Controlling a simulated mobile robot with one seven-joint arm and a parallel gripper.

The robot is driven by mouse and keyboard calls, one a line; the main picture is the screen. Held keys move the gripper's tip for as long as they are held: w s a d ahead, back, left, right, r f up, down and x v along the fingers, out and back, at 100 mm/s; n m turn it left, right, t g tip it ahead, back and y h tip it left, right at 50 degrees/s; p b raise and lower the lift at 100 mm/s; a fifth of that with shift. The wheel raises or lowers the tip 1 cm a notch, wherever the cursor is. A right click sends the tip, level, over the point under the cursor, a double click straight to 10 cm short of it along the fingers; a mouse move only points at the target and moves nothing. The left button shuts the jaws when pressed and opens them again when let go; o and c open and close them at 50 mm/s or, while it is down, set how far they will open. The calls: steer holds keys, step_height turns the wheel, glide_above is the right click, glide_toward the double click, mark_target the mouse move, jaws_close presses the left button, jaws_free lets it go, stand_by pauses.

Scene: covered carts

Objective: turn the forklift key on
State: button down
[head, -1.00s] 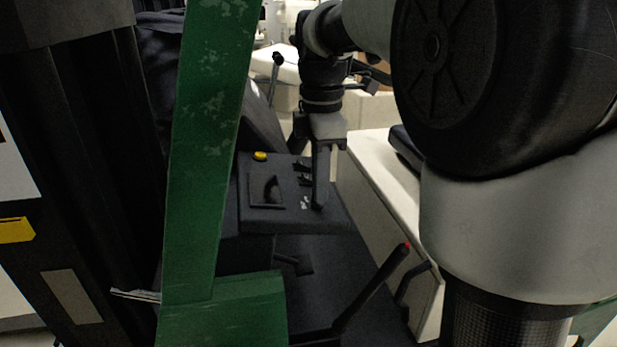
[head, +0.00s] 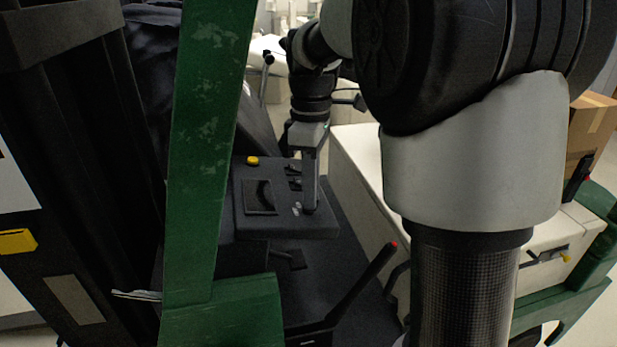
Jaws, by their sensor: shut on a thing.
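The forklift's dark control panel (head: 240,217) is in the middle of the head view, with a yellow button (head: 252,160) at its far left corner. My gripper (head: 309,208) points straight down at the panel's near right part, with its fingertips at the surface. It is shut on the key, which is mostly hidden by the fingers. A small pale, shiny piece (head: 297,209), perhaps part of the key, shows just left of the fingertips. I cannot tell the key's angle.
A worn green post (head: 205,140) of the forklift stands left of the panel, close to me. A black lever with a red tip (head: 375,262) rises below and right of the panel. A pale cart top (head: 355,160) and a cardboard box (head: 591,128) are to the right.

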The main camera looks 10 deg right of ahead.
steer(key=m+p, duration=0.2)
steer(key=m, duration=0.1)
steer(key=shift+w+d+r+p, duration=0.1)
steer(key=shift+r+p, duration=0.1)
steer(key=shift+p, duration=0.1)
steer(key=shift+f+m+g+y+p, duration=0.15)
steer(key=shift+m+g+y+p, duration=0.3)
steer(key=shift+m+p, duration=0.8)
steer(key=shift+m+b, duration=0.35)
steer(key=shift+m, duration=0.2)
steer(key=c, duration=1.9)
jaws_free()
steer(key=p+v, duration=0.1)
steer(key=v, duration=1.6)
steer(key=shift+d, duration=0.15)
